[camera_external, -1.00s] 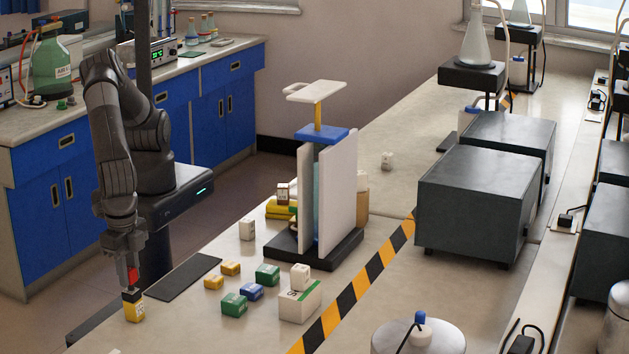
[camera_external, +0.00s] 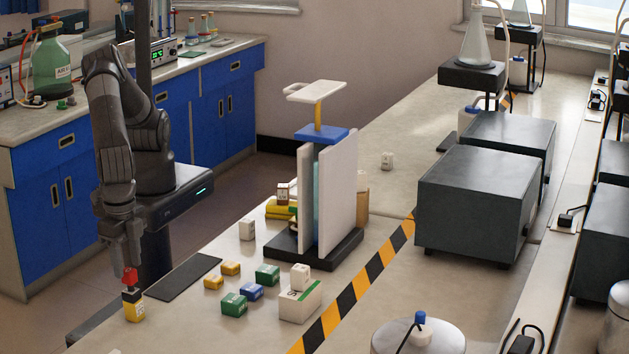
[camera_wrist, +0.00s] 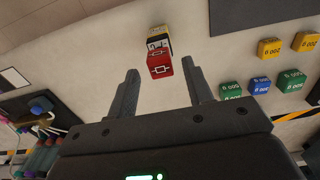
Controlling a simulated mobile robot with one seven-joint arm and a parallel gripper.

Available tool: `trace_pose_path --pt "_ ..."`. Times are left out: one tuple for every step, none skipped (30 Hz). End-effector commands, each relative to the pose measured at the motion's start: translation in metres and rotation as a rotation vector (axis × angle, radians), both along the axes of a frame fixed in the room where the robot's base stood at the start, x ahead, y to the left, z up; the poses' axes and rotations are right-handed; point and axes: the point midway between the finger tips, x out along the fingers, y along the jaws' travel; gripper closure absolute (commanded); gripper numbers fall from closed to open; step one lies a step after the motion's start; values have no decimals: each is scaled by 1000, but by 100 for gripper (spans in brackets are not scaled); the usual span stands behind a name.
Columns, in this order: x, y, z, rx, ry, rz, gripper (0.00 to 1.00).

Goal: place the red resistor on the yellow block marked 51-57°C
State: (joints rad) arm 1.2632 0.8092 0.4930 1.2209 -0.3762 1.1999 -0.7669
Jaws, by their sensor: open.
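The red resistor (camera_external: 130,277) is a small red block with a dark lower part. It rests on top of the yellow block (camera_external: 134,311), which stands on the bench's near-left corner. In the wrist view the red resistor (camera_wrist: 160,66) shows a white symbol, with the yellow block (camera_wrist: 156,30) partly hidden behind it. The marking on the yellow block is too small to read. My gripper (camera_external: 127,262) is just above and behind the resistor. In the wrist view my gripper (camera_wrist: 161,83) has its fingers apart, with nothing held between them.
Several yellow, green and blue blocks (camera_external: 236,304) stand to the right, beside a white box (camera_external: 299,302). A dark flat mat (camera_external: 180,277) lies behind the stack. A stand with white panels (camera_external: 338,195) rises farther back. The bench around the stack is clear.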

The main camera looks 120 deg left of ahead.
Motion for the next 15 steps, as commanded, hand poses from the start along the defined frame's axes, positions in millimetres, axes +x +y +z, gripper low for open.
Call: trace_pose_path --pt "0 0 13 -4 -1 -1 53" --pt "1 -1 20 -4 -2 -2 53" --pt "1 0 29 -4 -1 -2 53" --pt "1 0 36 -4 -1 -1 53" --pt "1 0 42 -4 -1 0 53" --pt "1 0 51 -4 -2 0 53" --pt "1 0 56 -3 -2 0 53" --pt "1 0 62 -2 -1 0 53" --pt "1 0 68 -3 -1 -1 53" --pt "0 0 73 -2 0 -1 53" --pt "0 0 77 -2 0 -1 53" --pt "0 0 82 -2 -1 -1 53" --pt "0 0 85 -1 -1 -1 53" --pt "0 0 87 -1 0 -1 53" --pt "0 0 90 0 0 0 53"
